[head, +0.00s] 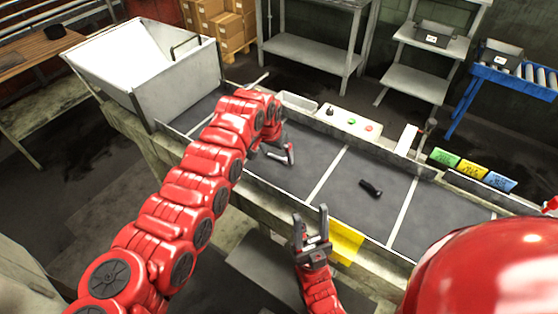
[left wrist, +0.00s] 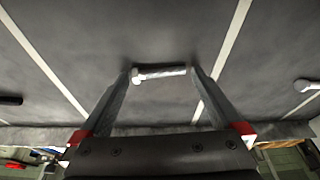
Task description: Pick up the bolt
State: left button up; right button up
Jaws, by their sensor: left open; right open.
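A silver bolt (left wrist: 162,72) lies on the dark worktop in the left wrist view, its head to the left and its shank running across the gap between my left fingertips. My left gripper (left wrist: 161,73) is open, with a finger close to each end of the bolt; I cannot tell whether they touch. In the head view my left gripper (head: 286,155) is low over the worktop, and my arm hides this bolt. My right gripper (head: 311,222) is open and empty, fingers up, in front of the bench edge.
A second bolt (left wrist: 305,86) lies at the right edge of the left wrist view. A black piece (head: 370,187) lies on the worktop (head: 330,200) in the head view. A white bin (head: 175,80) stands at left; a button panel (head: 350,120) and coloured cards (head: 472,170) line the back.

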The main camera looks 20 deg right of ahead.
pick_arm(q)
jog(key=c, duration=1.3)
jog(key=shift+r, duration=0.1)
